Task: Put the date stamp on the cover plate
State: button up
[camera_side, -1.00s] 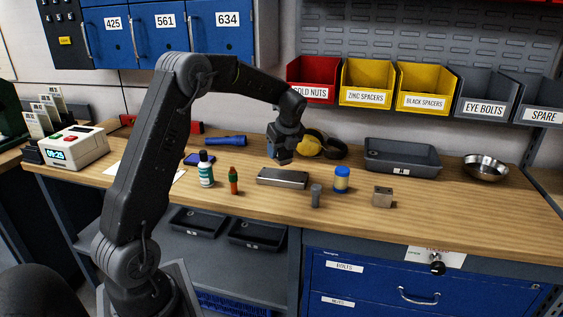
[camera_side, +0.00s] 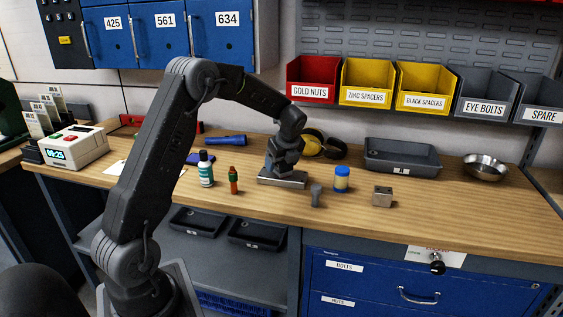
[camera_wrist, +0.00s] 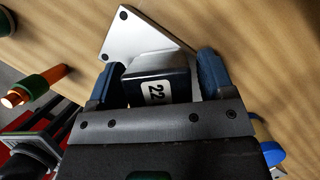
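The cover plate (camera_side: 296,181) is a flat silver plate on the bench; it fills the upper middle of the wrist view (camera_wrist: 146,36). The date stamp (camera_wrist: 157,89) is a dark block with a white label reading 22. It stands on or just above the plate, between my gripper's fingers; its exact contact is hidden. My gripper (camera_side: 283,174) points down at the plate in the side view. In the wrist view its blue fingers (camera_wrist: 163,72) flank the stamp, with a strip of plate showing between the stamp and the right finger. They look open around it.
To the right are a small grey object (camera_side: 316,195), a blue-yellow jar (camera_side: 342,179) and a metal block (camera_side: 382,196). A grey tray (camera_side: 402,168) and yellow-black headphones (camera_side: 312,146) lie behind.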

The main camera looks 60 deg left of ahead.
jog(key=v, duration=1.2)
jog(key=s+d+r+n+t, duration=0.1)
jog(key=s+d+r+n, duration=0.15)
jog(key=d, duration=0.25)
jog(key=s+d+r+n+t+h, duration=0.1)
jog(key=s+d+n, duration=0.1)
jog(key=s+d, duration=0.2)
jog(key=s+d+r+n+t, duration=0.1)
jog(key=s+d+r+n, duration=0.15)
jog(key=d, duration=0.25)
jog(key=s+d+f+n+t+h, duration=0.1)
jog(key=s+d+n, duration=0.2)
jog(key=s, duration=0.2)
jog(key=s+d+f+n+h, duration=0.1)
jog(key=s+d+n, duration=0.3)
jog(key=s, duration=0.1)
jog(key=s+d+f+n+t+h, duration=0.1)
jog(key=s+d+n, duration=0.3)
jog(key=s, duration=0.1)
jog(key=shift+s+d+f+t, duration=0.15)
jog(key=shift+s+f+t, duration=0.1)
jog(key=shift+f+t, duration=0.05)
